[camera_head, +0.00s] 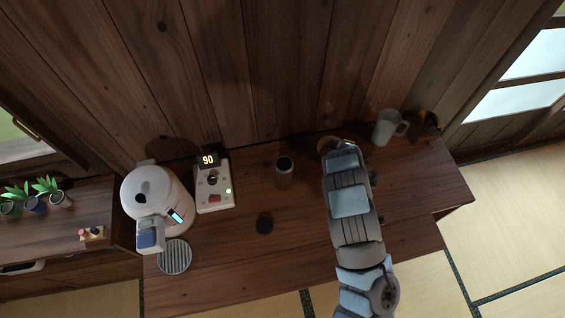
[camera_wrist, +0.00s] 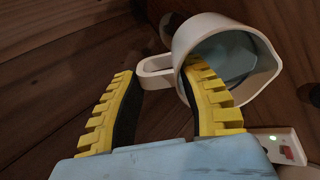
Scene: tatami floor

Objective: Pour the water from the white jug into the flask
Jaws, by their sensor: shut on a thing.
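The white jug (camera_wrist: 262,92) is in my gripper (camera_wrist: 160,75) in the wrist view. Its handle (camera_wrist: 158,66) lies between the two yellow-toothed fingers, and bluish water (camera_wrist: 228,58) shows inside. How far the jug is tilted is hard to tell.
A round black lid (camera_head: 264,223) lies in front of the flask. A white device (camera_head: 214,186) reading 90 and a white machine (camera_head: 158,200) with a round grate (camera_head: 174,257) stand left. A pale mug-like vessel (camera_head: 387,128) and dark item (camera_head: 424,123) stand back right. The table's front middle is clear.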

